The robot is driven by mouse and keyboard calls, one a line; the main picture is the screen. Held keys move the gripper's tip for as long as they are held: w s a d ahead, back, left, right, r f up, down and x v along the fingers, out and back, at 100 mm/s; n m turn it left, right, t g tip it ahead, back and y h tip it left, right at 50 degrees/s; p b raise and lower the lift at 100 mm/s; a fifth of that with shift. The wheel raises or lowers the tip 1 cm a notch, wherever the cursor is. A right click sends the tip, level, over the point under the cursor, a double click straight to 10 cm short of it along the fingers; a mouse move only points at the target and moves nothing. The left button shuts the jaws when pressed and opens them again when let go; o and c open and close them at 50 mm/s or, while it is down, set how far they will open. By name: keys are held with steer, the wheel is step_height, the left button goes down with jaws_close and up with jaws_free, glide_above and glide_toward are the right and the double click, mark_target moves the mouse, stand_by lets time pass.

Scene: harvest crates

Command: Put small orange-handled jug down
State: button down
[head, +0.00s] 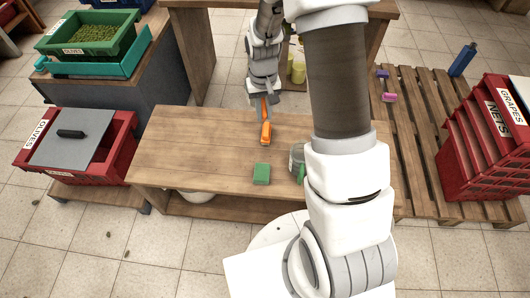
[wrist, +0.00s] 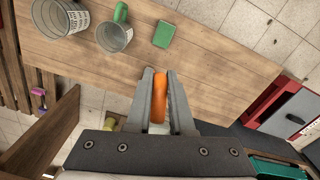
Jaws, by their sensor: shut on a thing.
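My gripper (head: 260,100) is shut on the orange handle of the small jug, above the far edge of the bench. In the wrist view the orange handle (wrist: 158,95) shows upright between the two fingers (wrist: 158,85). The jug's body is mostly hidden, with only a pale bit between the fingers, so I cannot tell whether it touches the wood. The wooden bench (head: 180,150) stretches below it.
A green block (head: 261,173) and a clear green-handled jug (wrist: 115,36) stand on the bench. A marked clear vessel (wrist: 62,17) is beside that jug. The bench's left end is clear.

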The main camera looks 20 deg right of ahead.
steer(key=w+d+f+m+b, duration=0.1)
steer(key=d+f+m+b, duration=0.15)
steer(key=f+b, duration=0.6)
steer(key=w+d+f+m+b, duration=0.15)
steer(key=d+f+b, duration=0.25)
steer(key=f, duration=1)
steer(key=b, duration=0.4)
glide_above(277, 166)
steer(key=shift+n, duration=0.3)
step_height(277, 166, down, 10)
steer(key=shift+s+r, duration=0.1)
steer(key=shift+r, duration=0.05)
steer(key=shift+f, duration=0.2)
steer(key=c, duration=0.8)
jaws_free()
steer(key=shift+r, duration=0.1)
